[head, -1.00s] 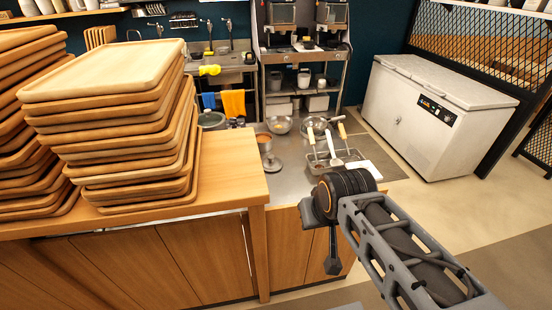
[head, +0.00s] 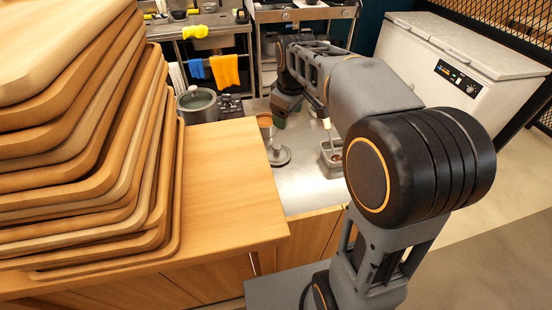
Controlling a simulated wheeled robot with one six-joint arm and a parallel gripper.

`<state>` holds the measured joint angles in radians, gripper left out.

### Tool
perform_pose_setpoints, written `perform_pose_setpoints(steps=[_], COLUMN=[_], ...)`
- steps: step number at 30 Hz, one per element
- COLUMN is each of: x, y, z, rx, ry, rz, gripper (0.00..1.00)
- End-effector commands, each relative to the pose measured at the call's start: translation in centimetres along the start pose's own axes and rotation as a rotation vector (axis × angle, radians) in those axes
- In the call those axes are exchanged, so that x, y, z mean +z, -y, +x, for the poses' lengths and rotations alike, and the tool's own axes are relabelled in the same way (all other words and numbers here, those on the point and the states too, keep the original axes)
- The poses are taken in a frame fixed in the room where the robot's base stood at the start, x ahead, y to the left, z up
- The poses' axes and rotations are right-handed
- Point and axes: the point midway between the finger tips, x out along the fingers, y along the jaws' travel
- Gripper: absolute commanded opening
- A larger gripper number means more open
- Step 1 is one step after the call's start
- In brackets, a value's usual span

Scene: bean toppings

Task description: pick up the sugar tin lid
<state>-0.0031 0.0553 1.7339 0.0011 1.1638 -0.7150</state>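I cannot single out a sugar tin lid in the head view. On the steel counter (head: 305,188) stand a grey round piece with a raised middle (head: 279,156), a copper-coloured cup (head: 264,121) and a grey pot with a lid (head: 197,103). My arm reaches out over the counter, and my gripper (head: 281,113) hangs at its far end, above the counter behind the grey round piece. The gripper is small and dark here, and its fingers cannot be made out. A small green patch shows right by it. My arm hides part of the counter's right side.
Tall stacks of wooden trays (head: 85,150) fill the left, on a wooden counter (head: 225,180). A grey container with utensils (head: 331,158) stands on the steel counter, partly behind my arm. A white chest freezer (head: 450,75) stands at the back right, with open floor before it.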

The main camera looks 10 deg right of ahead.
Motion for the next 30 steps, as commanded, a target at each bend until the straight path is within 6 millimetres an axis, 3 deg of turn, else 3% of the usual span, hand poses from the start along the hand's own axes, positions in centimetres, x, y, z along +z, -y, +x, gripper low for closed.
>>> perform_pose_setpoints(steps=[1,3,9,12,18,30], x=[-1.4,-3.0,-6.4,-7.3,-7.9,-7.0], y=[-1.2,-2.7,-5.5,-6.2,-6.7,-6.0], z=[2.6,4.8,10.5,12.5,15.3,21.7], rx=[-0.021,-0.046,-0.113,-0.136,-0.161,-0.164], ry=[0.023,0.045,0.086,0.095,0.103,0.104], rz=[-0.072,-0.178,-0.422,-0.503,-0.581,-0.59], gripper=[0.69,0.69,0.69,0.69,0.69,0.69])
